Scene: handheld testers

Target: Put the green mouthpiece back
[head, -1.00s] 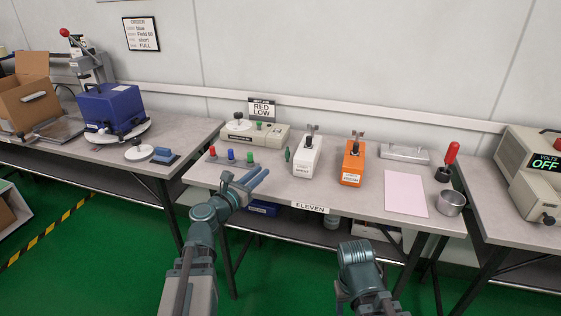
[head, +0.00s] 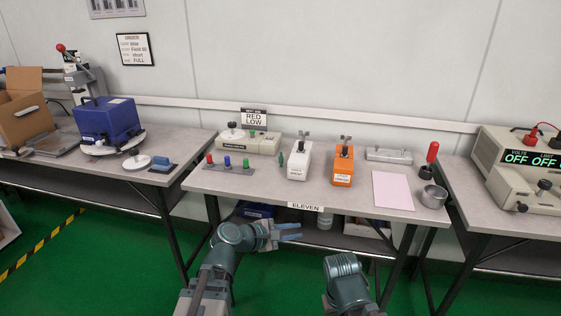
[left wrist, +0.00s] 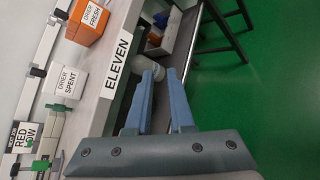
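A small green piece (head: 281,159), likely the green mouthpiece, stands in the head view just left of the white drier (head: 299,161); I cannot tell if it touches it. Left of it, a low grey rack (head: 229,170) carries red, blue and green upright pieces (head: 246,163). My left gripper (head: 300,231) is in front of and below the table's front edge, apart from everything. In the left wrist view its two blue fingers (left wrist: 160,72) show a gap with nothing between them. My right arm shows at the bottom; its gripper is out of sight.
A beige tester (head: 250,143) with a RED LOW sign stands behind the rack. The orange drier (head: 343,166), pink sheet (head: 393,191), metal cup (head: 433,197) and red-handled tool (head: 430,158) stand to the right. The table front (head: 250,187) is bare near the rack.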

